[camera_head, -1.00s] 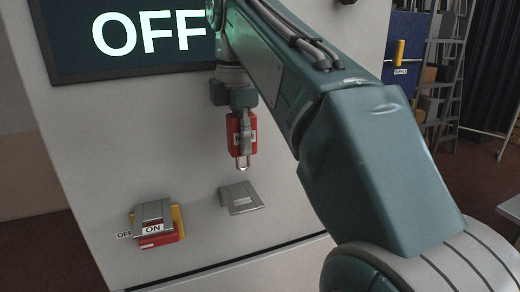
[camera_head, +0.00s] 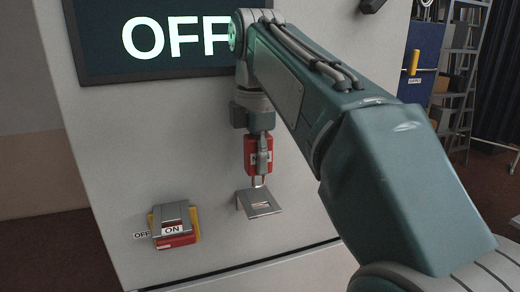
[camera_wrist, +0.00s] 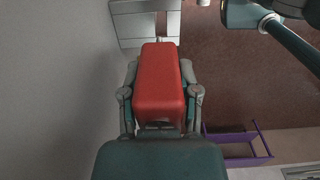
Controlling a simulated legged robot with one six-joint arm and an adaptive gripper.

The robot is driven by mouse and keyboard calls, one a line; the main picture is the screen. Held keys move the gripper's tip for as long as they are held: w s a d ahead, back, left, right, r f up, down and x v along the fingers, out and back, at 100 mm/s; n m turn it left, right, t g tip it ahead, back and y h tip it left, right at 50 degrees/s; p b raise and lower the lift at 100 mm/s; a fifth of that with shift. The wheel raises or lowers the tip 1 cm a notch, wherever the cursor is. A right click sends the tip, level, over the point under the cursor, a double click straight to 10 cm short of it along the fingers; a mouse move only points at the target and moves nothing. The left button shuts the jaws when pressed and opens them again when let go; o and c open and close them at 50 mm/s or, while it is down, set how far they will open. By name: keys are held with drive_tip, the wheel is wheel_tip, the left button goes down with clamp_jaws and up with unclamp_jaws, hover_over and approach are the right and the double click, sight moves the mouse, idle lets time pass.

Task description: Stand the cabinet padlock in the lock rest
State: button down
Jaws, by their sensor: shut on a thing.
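The red padlock (camera_head: 251,156) is in my gripper (camera_head: 262,160), body up and metal shackle pointing down. My gripper is shut on it, with a finger across its labelled front. The lock rest is a grey metal bracket (camera_head: 260,203) on the cabinet face, with a slot in its top plate. The shackle's lower end is just above or at the slot; I cannot tell whether it touches. In the wrist view the red padlock body (camera_wrist: 160,80) sits between both fingers, and the grey bracket (camera_wrist: 146,22) shows beyond it.
A red and yellow switch (camera_head: 176,232) with a grey cover and ON and OFF labels is on the cabinet, left of the bracket. A dark screen (camera_head: 100,45) reading OFF is above. A purple frame (camera_wrist: 238,146) stands on the floor in the wrist view.

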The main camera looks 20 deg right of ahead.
sight(261, 188)
drive_tip(key=shift+a+f, duration=0.1)
drive_tip(key=shift+f, duration=0.15)
drive_tip(key=shift+d+f, duration=0.5)
drive_tip(key=shift+f, duration=0.35)
drive_tip(key=shift+a+f, duration=0.2)
drive_tip(key=shift+f, duration=0.35)
drive_tip(key=shift+a+f, duration=0.15)
drive_tip(key=shift+f, duration=0.35)
drive_tip(key=shift+d+f, duration=0.2)
drive_tip(key=shift+f, duration=1.1)
drive_tip(key=shift+f, duration=0.35)
drive_tip(key=shift+c, duration=1.2)
unclamp_jaws()
